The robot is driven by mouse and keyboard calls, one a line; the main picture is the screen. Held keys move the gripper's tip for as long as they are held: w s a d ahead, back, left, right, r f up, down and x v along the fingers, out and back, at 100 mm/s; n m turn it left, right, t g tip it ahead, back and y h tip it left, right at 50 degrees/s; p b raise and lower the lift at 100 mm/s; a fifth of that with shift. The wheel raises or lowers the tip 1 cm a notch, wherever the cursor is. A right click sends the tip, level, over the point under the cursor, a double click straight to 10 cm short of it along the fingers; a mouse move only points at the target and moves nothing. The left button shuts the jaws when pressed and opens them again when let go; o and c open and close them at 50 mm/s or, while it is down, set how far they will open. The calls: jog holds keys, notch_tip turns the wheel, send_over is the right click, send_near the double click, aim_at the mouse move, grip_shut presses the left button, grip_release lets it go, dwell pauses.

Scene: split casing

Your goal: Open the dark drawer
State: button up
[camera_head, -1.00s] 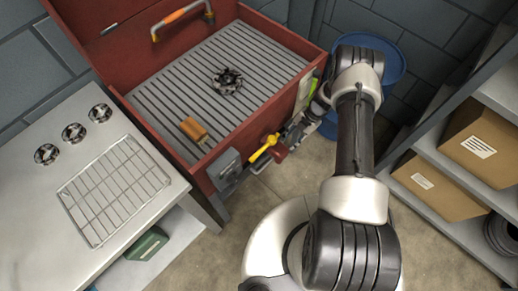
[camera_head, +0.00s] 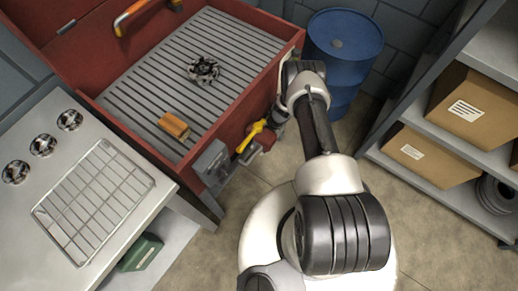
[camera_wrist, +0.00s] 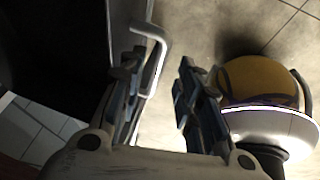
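In the wrist view my gripper (camera_wrist: 158,72) is open, with its two dark fingers apart. A pale bent bar handle (camera_wrist: 162,50) lies between the fingertips, close to the left finger. I cannot tell whether they touch. The handle joins a grey upright panel (camera_wrist: 117,22) to its left, with a very dark area beyond it, which seems to be the dark drawer (camera_wrist: 55,45). How far the drawer stands out is unclear.
The red basin (camera_head: 262,85) has a yellow-handled valve (camera_head: 250,136) and a grey box (camera_head: 211,163) on its front. A blue barrel (camera_head: 345,45) stands behind my arm. A shelf with cardboard boxes (camera_head: 475,103) is at right. Floor between is clear.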

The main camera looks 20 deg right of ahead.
jog(key=shift+x, duration=1.1)
jog(key=shift+c, duration=0.6)
grip_shut()
